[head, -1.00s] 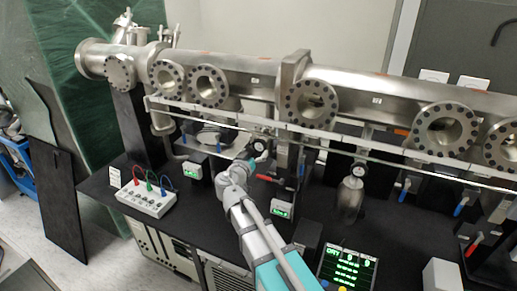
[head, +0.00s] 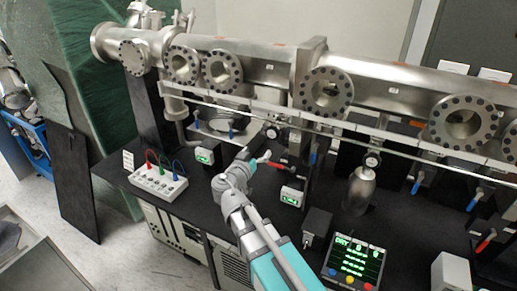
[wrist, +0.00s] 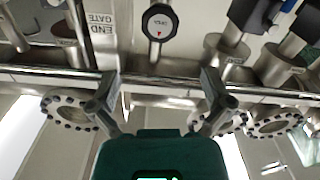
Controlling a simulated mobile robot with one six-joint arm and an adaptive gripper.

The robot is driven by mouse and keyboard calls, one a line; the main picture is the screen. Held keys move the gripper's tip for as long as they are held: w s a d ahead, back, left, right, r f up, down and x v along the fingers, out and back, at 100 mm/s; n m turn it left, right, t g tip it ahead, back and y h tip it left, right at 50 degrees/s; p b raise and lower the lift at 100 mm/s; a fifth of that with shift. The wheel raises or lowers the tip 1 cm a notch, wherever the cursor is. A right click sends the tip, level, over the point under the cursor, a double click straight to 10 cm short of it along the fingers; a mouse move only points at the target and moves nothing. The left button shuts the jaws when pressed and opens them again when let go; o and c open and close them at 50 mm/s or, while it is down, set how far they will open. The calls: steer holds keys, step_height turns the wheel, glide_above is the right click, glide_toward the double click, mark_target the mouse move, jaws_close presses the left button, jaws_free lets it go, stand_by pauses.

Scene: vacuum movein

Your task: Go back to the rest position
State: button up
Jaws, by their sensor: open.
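My arm reaches up from the bottom of the head view over the black bench (head: 200,215). My gripper (head: 246,158) is small there, in front of the steel beam pipe and just below left of a round gauge (head: 272,132). A red-handled valve (head: 277,165) is to its right. In the wrist view my gripper (wrist: 160,97) has its two fingers wide apart with nothing between them. A round black dial (wrist: 159,22) and an upside-down "END GATE" label (wrist: 103,20) show beyond the fingertips.
The flanged beam pipe (head: 260,72) and a thin rail (head: 255,108) run across behind the arm. A box with coloured cables (head: 158,183) stands left, a small green display (head: 291,195) right, and a green-lit panel (head: 354,263) front right. A steel cylinder (head: 358,190) stands farther right.

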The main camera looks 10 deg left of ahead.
steer(key=s+d+f+m+g+h, duration=0.1)
steer(key=d+f+g, duration=0.35)
steer(key=d, duration=0.45)
steer(key=s+d+f+g+h, duration=0.1)
steer(key=d+f+g, duration=0.4)
steer(key=d, duration=0.4)
steer(key=s+d+f+n+g+y+b, duration=0.1)
steer(key=s+d+f+n+g+y, duration=0.2)
steer(key=s+d+f+g+y, duration=0.4)
steer(key=s+d+f+y, duration=0.1)
steer(key=s+f, duration=0.2)
steer(key=s, duration=0.2)
steer(key=shift+s+d+f, duration=0.25)
